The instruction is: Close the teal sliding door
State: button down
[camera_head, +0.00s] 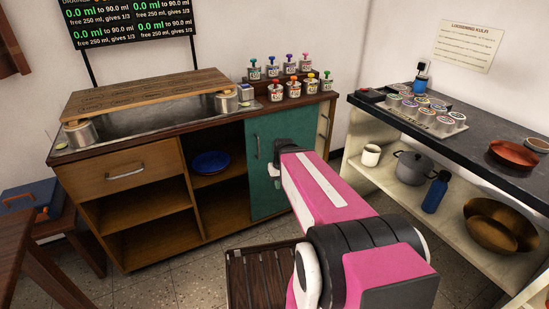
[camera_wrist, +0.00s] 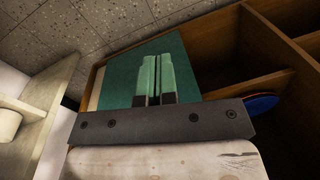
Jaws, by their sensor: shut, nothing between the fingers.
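The teal sliding door (camera_head: 262,195) is in the right part of the wooden cabinet in the head view, partly hidden by my arm. In the wrist view the door (camera_wrist: 115,75) fills the space behind my gripper (camera_wrist: 153,60). Its two fingers are together with nothing between them, pointing at the door's face. I cannot tell whether they touch it.
A blue bowl (camera_head: 210,162) sits on the shelf left of the door; a drawer (camera_head: 130,172) is further left. A dark slatted stool (camera_head: 262,277) is on the floor before the cabinet. A counter (camera_head: 470,135) stands at right.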

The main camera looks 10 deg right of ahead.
jog(key=w+d+r+n+y, duration=0.1)
jog(key=w+r+n+y, duration=0.15)
jog(key=w, duration=0.75)
jog(key=n+t+y, duration=0.1)
jog(key=n+y, duration=0.3)
send_near(265, 149)
jog(key=s+a+r, duration=0.1)
jog(key=s+r, duration=0.2)
jog(key=s, duration=0.1)
jog(key=shift+m, duration=0.25)
jog(key=x, duration=0.9)
jog(key=shift+s+a+f, duration=0.1)
jog(key=shift+a+f, duration=0.1)
jog(key=shift+f, duration=0.15)
jog(key=s+a, duration=0.4)
jog(key=a, duration=0.9)
jog(key=s+a, duration=0.3)
jog(key=a, duration=1.1)
jog(key=shift+s, duration=0.4)
